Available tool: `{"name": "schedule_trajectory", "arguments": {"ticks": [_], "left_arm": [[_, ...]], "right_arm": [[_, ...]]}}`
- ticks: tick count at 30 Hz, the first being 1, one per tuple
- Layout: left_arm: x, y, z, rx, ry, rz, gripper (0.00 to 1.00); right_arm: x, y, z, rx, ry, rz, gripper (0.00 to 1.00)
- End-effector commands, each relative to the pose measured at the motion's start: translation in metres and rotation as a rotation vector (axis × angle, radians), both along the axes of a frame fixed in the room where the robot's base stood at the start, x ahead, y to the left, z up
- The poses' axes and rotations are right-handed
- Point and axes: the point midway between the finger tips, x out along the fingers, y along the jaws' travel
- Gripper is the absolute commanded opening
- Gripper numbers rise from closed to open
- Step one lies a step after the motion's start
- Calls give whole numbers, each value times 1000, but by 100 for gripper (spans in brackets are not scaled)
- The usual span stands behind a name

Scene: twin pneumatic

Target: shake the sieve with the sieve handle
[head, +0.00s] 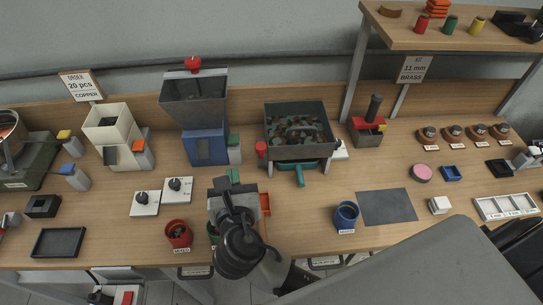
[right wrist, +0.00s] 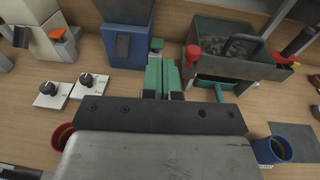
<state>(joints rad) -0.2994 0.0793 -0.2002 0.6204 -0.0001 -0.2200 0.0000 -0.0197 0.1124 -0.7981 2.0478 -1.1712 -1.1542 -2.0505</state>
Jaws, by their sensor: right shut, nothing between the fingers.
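The sieve (head: 299,122) is a dark box holding small mixed pieces, raised on legs at the back middle of the bench. It also shows at the upper right of the right wrist view (right wrist: 225,66). The red sieve handle (head: 262,150) is at its left front side; it also shows in the right wrist view (right wrist: 193,51). My right gripper (head: 233,176) is shut and empty, left of the handle and apart from it. Its green fingers lie together in the right wrist view (right wrist: 161,77). My left gripper is not in view.
A teal part (head: 300,176) sticks out below the sieve's front. A blue and grey hopper machine (head: 205,145) stands left of the sieve. A red cup (head: 178,234) and a blue cup (head: 346,214) stand near the front edge. A dark mat (head: 387,207) lies right.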

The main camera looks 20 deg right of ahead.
Motion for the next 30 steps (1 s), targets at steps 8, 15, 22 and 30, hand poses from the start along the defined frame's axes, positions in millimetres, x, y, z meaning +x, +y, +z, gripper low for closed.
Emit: {"name": "schedule_trajectory", "arguments": {"ticks": [8,15,22,30], "left_arm": [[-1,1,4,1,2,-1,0],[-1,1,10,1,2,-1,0],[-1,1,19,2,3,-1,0],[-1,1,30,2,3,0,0]], "right_arm": [[-36,-18,-27,69,212,-205,0],[-9,-31,-36,65,212,-208,0],[34,-51,-53,64,212,-208,0],[73,-69,-59,68,211,-206,0]]}}
